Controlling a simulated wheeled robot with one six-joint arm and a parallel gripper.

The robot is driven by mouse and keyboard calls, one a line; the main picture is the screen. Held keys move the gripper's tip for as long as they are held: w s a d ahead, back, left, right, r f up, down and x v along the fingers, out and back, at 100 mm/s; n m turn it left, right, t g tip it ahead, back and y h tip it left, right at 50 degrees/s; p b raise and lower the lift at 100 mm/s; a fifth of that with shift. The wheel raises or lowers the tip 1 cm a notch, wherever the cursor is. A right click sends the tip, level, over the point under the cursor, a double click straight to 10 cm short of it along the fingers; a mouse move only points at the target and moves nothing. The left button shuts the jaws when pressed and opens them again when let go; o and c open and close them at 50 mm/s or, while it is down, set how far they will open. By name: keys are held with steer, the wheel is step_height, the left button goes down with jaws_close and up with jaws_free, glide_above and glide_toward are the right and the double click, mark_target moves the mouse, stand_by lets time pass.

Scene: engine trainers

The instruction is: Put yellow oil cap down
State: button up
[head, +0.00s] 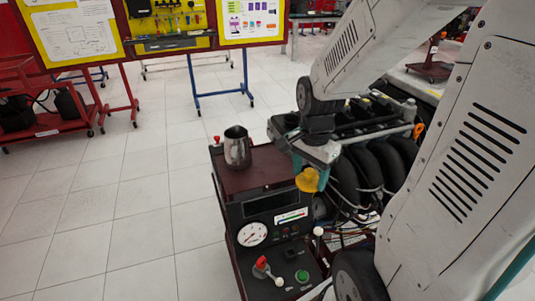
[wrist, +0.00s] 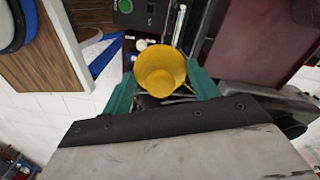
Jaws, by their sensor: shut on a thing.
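The yellow oil cap (head: 308,180) is held at the end of my arm in the head view, in front of the engine's black hoses and to the right of the trainer's console. In the wrist view the yellow oil cap (wrist: 160,70) shows its round, cup-like side. The green fingers of my gripper (wrist: 162,84) press on it from both sides. In the head view my gripper (head: 311,172) points down, partly hidden by the cap. The cap appears held in the air, with no surface visibly touching it.
A metal pitcher (head: 237,148) stands on the dark red console top (head: 262,172), left of my gripper. The engine (head: 375,160) with hoses and cables lies to the right. The console front has a gauge (head: 252,234) and a red lever (head: 262,264). The tiled floor (head: 150,200) at left is clear.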

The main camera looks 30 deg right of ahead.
glide_above(276, 163)
steer(key=shift+s+f, duration=0.25)
steer(key=shift+f, duration=0.55)
steer(key=shift+w, duration=0.15)
steer(key=shift+f, duration=1.7)
steer(key=shift+f, duration=0.2)
steer(key=o, duration=0.9)
steer(key=shift+o, duration=0.2)
steer(key=shift+r, duration=0.15)
